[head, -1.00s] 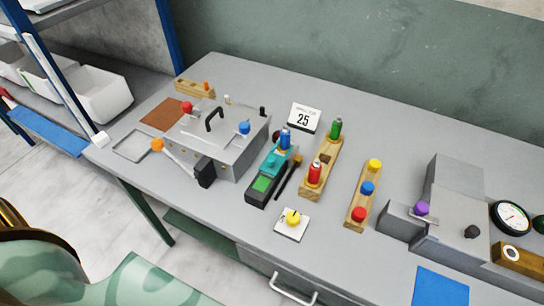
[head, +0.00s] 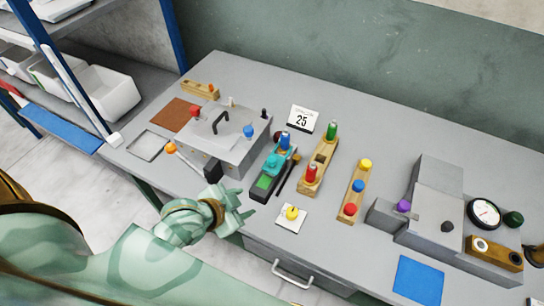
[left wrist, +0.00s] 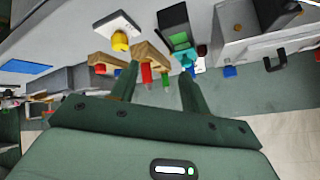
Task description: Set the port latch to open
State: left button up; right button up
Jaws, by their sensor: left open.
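No part is marked as the port latch, so I cannot tell which one it is. A grey press box (head: 222,140) at left carries a black handle, a red knob (head: 195,111), a blue knob (head: 249,131) and a lever with an orange ball (head: 171,148). A yellow knob (head: 292,213) sits on a small white plate at the table's front. A grey stepped machine (head: 440,195) at right has a purple knob (head: 404,206) and a black knob (head: 447,227). My left gripper (head: 236,206) is open and empty, left of the yellow knob. My right gripper is out of view.
A teal and black device (head: 276,166) holds a blue bottle. Wooden racks (head: 318,160) hold coloured bottles and pegs (head: 357,186). A date card (head: 303,119), blue mat (head: 418,280) and gauge (head: 484,213) lie around.

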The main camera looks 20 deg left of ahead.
pick_arm(q)
jog(key=w+n+t+h, duration=0.1)
jog(key=w+h, duration=0.1)
jog(key=n+t, duration=0.3)
send_near(269, 162)
jog(key=b+x, duration=0.3)
jog(key=x, duration=0.8)
jog(key=shift+w+f, duration=0.1)
jog(key=shift+w, duration=0.15)
